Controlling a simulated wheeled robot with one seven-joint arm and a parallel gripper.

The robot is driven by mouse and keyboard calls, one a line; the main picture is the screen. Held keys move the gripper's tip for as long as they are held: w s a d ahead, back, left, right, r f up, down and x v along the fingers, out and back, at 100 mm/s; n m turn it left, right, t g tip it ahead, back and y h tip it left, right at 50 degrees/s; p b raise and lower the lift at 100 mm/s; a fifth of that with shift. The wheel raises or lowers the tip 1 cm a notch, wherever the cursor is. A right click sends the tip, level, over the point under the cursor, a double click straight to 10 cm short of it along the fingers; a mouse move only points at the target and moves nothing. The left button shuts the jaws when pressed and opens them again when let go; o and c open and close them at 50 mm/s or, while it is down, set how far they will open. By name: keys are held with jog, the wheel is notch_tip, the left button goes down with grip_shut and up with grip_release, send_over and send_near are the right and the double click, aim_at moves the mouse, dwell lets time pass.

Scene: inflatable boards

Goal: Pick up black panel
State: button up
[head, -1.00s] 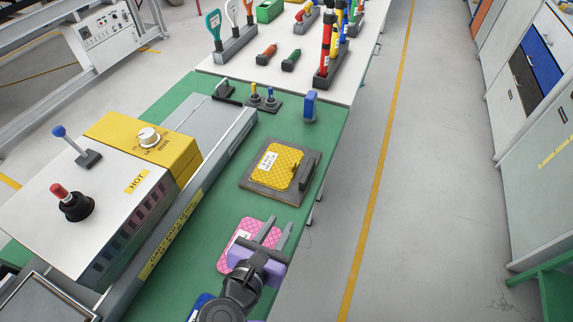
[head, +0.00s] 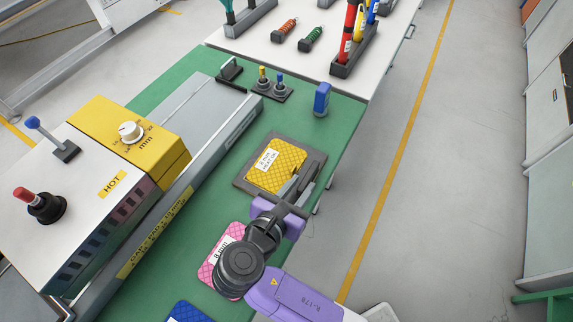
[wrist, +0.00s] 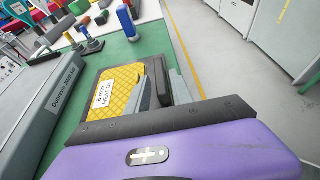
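A dark grey-brown square base (head: 245,182) lies on the green table under a yellow quilted panel with a white label (head: 272,168). My gripper (head: 297,187) is over the base's near right part. Its two grey fingers are apart, one on each side of the dark block in the wrist view (wrist: 160,92). I cannot tell whether they touch it.
A pink panel (head: 208,265) and a blue panel (head: 188,312) lie nearer on the green table. A blue upright block (head: 321,99) and a small switch stand (head: 272,89) are beyond the base. The grey machine (head: 195,125) borders the left. Floor lies right.

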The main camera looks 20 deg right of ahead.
aim_at(308, 175)
jog(key=x, duration=0.5)
jog(key=shift+w+d+f, duration=0.2)
jog(key=shift+w+f, duration=0.1)
jog(key=shift+f, duration=0.05)
jog(key=shift+c, duration=0.5)
grip_shut()
jog(key=shift+r, duration=0.1)
dwell(0.6)
